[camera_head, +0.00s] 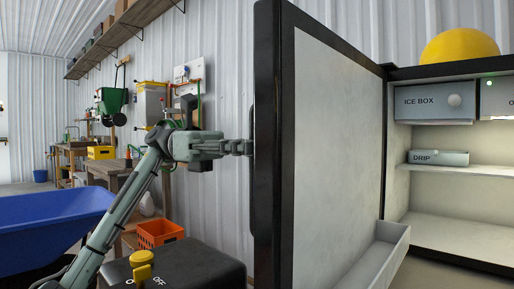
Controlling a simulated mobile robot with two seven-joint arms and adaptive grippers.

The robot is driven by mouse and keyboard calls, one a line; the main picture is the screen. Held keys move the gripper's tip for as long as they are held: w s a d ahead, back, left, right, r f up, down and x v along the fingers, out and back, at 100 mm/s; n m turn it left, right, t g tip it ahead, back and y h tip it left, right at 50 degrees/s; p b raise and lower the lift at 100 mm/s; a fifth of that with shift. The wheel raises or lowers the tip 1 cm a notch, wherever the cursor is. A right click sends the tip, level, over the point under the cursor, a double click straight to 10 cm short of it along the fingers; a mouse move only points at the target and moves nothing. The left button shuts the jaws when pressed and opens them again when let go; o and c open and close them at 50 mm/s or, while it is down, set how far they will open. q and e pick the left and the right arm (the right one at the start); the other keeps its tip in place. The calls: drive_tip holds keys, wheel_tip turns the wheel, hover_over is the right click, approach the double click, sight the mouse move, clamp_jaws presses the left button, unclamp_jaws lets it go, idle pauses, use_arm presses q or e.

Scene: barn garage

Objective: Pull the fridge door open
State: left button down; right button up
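The fridge (462,233) stands at the right, its light interior showing. Its door (337,150) stands wide open, swung toward me, with the dark edge and pale inner panel in view. A dark handle (252,190) runs along the left, outer side of the door. My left gripper (250,147) reaches in from the left and is shut on the handle, seen side-on; the far side of the grasp is hidden. My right gripper is out of view.
A door bin (378,262) sticks out low on the door's inner side. Inside are an ice box drawer (434,103) and a drip tray (439,158). A yellow dome (460,46) sits on top. A blue tub (45,228) and orange crate (160,233) stand at left.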

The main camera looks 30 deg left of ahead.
use_arm(q)
drive_tip(key=c, duration=1.9)
unclamp_jaws()
drive_tip(key=shift+s, duration=0.1)
drive_tip(key=shift+o, duration=0.2)
drive_tip(key=w+a, duration=0.1)
drive_tip(key=a, duration=1.1)
drive_tip(key=shift+f, duration=0.1)
